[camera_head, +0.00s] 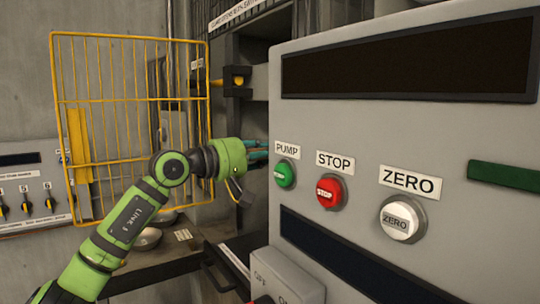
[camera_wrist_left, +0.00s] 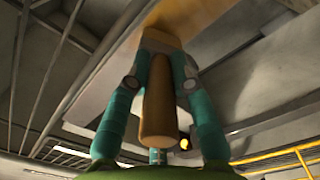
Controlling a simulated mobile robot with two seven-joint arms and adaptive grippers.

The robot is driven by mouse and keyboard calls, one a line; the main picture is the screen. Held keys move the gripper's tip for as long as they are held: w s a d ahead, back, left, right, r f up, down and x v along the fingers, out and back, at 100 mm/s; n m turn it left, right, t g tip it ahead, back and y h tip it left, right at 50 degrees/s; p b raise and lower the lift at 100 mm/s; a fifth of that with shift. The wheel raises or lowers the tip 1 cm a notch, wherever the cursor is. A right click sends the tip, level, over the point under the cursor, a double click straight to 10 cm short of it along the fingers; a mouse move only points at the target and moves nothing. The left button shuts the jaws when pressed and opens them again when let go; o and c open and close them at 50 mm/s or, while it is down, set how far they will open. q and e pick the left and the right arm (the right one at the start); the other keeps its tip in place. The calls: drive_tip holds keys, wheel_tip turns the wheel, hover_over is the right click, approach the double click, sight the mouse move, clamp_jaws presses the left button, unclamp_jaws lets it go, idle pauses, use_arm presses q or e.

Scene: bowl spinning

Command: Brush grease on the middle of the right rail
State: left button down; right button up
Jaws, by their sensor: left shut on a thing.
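My left gripper (camera_head: 259,152) reaches past the left edge of the grey control panel in the head view; its teal fingers are partly hidden there. In the left wrist view the gripper (camera_wrist_left: 160,60) is shut on a brush. The brush's brown wooden handle (camera_wrist_left: 158,105) lies between the fingers, pointing back toward the palm. A yellowish-brown part shows beyond the fingertips, and I cannot tell whether it is the bristles or touches anything. I cannot make out the right rail for sure in either view. My right gripper is not in view.
The control panel (camera_head: 400,60) with PUMP, STOP and ZERO buttons fills the right side, close beside the gripper. An open yellow wire guard (camera_head: 130,70) stands behind my left arm. Metal bowls (camera_head: 147,238) sit on a bench below. A switch box (camera_head: 25,190) hangs at left.

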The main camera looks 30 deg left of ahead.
use_arm(q)
drive_tip(key=shift+r+p, duration=1.45)
drive_tip(key=shift+r, duration=0.4)
drive_tip(key=shift+f, duration=0.1)
drive_tip(key=shift+s+a+f+b, duration=0.2)
drive_tip(key=shift+s+b, duration=0.1)
drive_tip(key=shift+b, duration=0.3)
drive_tip(key=shift+s+a, duration=0.2)
drive_tip(key=shift+s, duration=0.1)
drive_tip(key=b+v, duration=0.3)
drive_tip(key=v, duration=0.4)
drive_tip(key=shift+r+b, duration=0.25)
drive_tip(key=shift+b, duration=0.15)
